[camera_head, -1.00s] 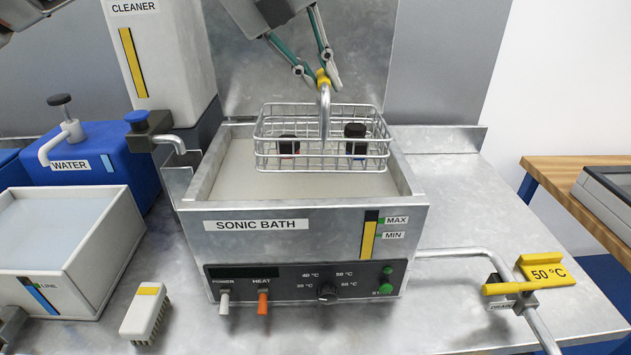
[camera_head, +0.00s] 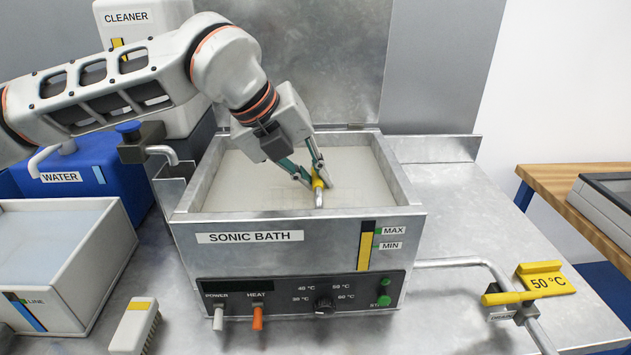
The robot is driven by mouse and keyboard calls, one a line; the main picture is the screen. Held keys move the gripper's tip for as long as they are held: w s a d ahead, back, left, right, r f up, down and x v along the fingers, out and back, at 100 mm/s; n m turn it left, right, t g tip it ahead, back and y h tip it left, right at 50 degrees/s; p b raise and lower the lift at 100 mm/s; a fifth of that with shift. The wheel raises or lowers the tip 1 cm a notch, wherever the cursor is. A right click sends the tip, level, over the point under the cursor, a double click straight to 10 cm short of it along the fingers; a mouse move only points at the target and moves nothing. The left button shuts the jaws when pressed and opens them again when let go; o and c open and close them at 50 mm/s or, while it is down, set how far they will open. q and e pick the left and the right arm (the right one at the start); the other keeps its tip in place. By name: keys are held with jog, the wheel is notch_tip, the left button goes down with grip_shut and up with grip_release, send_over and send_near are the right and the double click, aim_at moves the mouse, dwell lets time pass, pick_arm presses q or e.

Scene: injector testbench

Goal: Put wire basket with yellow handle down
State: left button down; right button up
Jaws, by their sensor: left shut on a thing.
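The wire basket's yellow handle (camera_head: 318,186) and a short piece of its bent metal stem stick up from the opaque grey liquid in the sonic bath (camera_head: 330,228). The basket's wire body is hidden below the liquid surface. My left gripper (camera_head: 317,180) is shut on the yellow handle, its fingers low inside the bath opening near the liquid. I cannot see whether the basket touches the bath floor. My right gripper is not in view.
A white tub (camera_head: 60,262) stands at the left, with a brush (camera_head: 137,326) near it. A blue water tank (camera_head: 75,178) and a white cleaner container stand behind. The drain pipe with a yellow valve handle (camera_head: 505,298) runs along the right.

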pick_arm(q)
jog(key=shift+f, duration=0.4)
jog(key=c, duration=2.1)
grip_release()
jog(key=shift+f, duration=0.1)
jog(key=v, duration=1.2)
